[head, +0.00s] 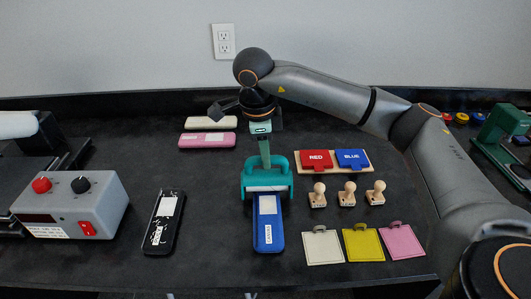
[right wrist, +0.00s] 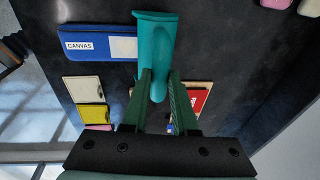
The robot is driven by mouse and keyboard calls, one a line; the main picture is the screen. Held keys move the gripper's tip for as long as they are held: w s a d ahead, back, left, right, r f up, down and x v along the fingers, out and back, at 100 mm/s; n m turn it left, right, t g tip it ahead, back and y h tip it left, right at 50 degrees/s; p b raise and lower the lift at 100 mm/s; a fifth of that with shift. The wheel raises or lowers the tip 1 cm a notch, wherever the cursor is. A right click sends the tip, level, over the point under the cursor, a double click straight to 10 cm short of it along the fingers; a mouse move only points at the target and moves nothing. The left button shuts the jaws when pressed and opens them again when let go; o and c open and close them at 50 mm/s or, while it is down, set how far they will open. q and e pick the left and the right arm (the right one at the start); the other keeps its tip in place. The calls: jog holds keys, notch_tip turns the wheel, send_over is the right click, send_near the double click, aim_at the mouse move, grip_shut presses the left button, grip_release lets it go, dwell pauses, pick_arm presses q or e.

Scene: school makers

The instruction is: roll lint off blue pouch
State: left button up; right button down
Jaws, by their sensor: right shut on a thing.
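The blue pouch (head: 268,236) lies lengthwise on the dark table, with a pale label on its near end. In the right wrist view the pouch (right wrist: 82,46) shows the word CANVAS and a pale patch beside the roller. The teal lint roller (head: 280,178) is over the pouch's far end and hides that part; whether it touches cannot be told. My right gripper (head: 265,158) is shut on the roller's handle from above. In the right wrist view its two fingers (right wrist: 161,85) stand on both sides of the teal roller (right wrist: 154,45). My left gripper is not in view.
A black pouch (head: 155,235) lies left, near a grey control box (head: 80,203). Pink (head: 207,140) and cream (head: 211,122) pouches lie behind. Right are a board with red and blue blocks (head: 335,169), wooden stamps (head: 347,193) and coloured tags (head: 363,245). Table between black and blue pouches is clear.

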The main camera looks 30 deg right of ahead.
notch_tip(320, 180, up, 7)
jog(key=p, duration=0.4)
jog(key=shift+f+p, duration=0.1)
jog(key=shift+p, duration=0.25)
